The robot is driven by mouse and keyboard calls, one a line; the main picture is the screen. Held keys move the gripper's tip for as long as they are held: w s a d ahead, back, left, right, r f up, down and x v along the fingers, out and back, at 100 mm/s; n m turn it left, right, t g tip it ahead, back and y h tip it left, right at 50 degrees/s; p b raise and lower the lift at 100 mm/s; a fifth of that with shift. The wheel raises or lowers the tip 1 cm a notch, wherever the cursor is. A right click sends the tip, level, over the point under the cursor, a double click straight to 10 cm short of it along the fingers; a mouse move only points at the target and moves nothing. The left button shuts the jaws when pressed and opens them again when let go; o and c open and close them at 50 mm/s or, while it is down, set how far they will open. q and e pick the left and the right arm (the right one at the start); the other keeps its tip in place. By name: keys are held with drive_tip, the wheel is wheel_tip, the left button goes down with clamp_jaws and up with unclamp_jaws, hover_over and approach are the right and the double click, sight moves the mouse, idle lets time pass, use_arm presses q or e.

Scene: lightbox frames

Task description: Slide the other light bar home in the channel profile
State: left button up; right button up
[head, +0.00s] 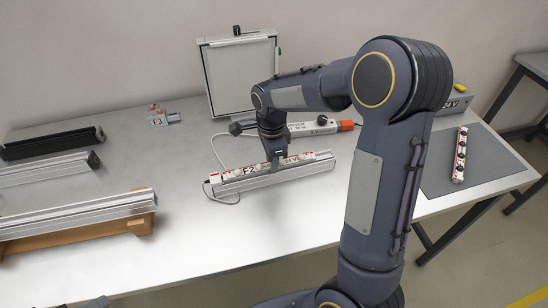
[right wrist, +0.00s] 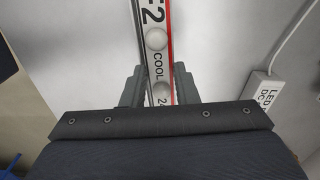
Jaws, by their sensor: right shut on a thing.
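A white light bar (head: 238,174) with red marks and "F2" lettering lies along the silver channel profile (head: 290,176) mid-table. I cannot tell whether it is fully seated in the channel. My right gripper (head: 274,158) comes down from above and is shut on the bar near its middle. In the right wrist view the bar (right wrist: 156,38), lettered "COOL", runs between the two fingers of the gripper (right wrist: 158,88). Another white bar with dark spots (head: 460,155) lies on the grey mat at the right. My left gripper is not in view.
A white LED driver box (head: 313,128) with an orange end and a cable lies behind the channel. A framed panel (head: 240,75) stands at the back. Profiles (head: 75,215) and a black one (head: 50,143) lie at the left. The front middle table is clear.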

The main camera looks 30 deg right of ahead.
drive_tip(key=shift+a, duration=0.2)
drive_tip(key=o, duration=0.9)
wheel_tip(320, 180, up, 8)
drive_tip(key=shift+f, duration=0.1)
idle(0.3)
